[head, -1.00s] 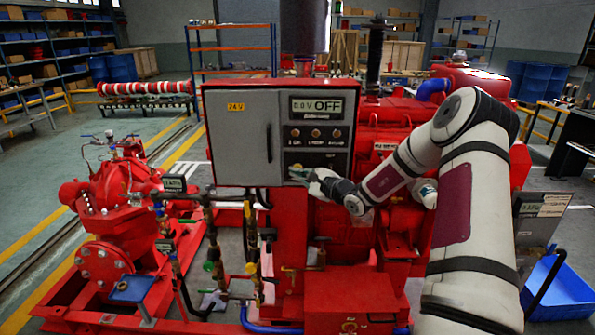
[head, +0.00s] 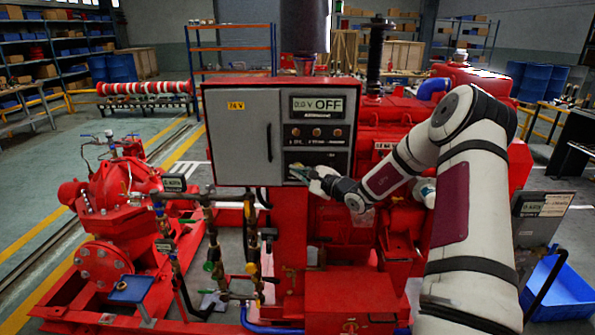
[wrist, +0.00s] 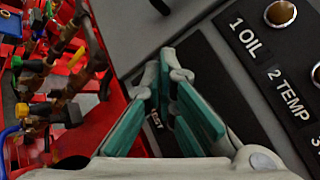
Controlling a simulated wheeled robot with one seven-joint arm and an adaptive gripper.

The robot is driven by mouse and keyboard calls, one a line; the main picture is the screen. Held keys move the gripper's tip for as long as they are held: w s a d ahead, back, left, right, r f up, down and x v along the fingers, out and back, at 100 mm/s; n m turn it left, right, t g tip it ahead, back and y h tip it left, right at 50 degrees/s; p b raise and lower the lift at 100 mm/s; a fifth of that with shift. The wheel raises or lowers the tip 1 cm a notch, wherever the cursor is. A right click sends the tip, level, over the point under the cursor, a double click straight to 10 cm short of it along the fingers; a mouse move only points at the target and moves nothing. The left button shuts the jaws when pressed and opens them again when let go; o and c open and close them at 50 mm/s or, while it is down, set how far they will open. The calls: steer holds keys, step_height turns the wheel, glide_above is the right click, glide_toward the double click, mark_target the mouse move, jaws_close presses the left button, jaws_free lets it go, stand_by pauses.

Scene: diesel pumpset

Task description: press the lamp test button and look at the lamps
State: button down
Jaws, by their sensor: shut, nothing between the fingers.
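The grey control panel (head: 240,150) stands on the red pumpset, with a display (head: 317,104) reading 0.0 V and OFF. Below the display is a row of three round lamps (head: 316,132), dull brown-amber and not visibly glowing. In the wrist view, lamps labelled 1 OIL (wrist: 280,13) and 2 TEMP (wrist: 317,73) show. My gripper (head: 297,171) is at the dark plate under the lamps. In the wrist view, its green-padded fingers (wrist: 166,82) are shut and empty over a plate marked TEST (wrist: 155,118). The button itself is hidden behind the fingers; I cannot tell whether they touch it.
A door handle (head: 269,142) sticks out of the panel left of the lamps. The red engine (head: 400,125) is behind my arm. A blue bin (head: 560,290) lies at lower right.

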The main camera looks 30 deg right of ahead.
steer(key=shift+w+d, duration=0.2)
steer(key=shift+w, duration=0.15)
stand_by(0.8)
stand_by(0.4)
steer(key=shift+s+a, duration=0.45)
steer(key=shift+s, duration=0.25)
steer(key=s+a+p, duration=0.2)
steer(key=s+p, duration=0.1)
steer(key=s, duration=0.1)
steer(key=shift+s+a, duration=0.1)
steer(key=shift+a, duration=0.3)
stand_by(0.6)
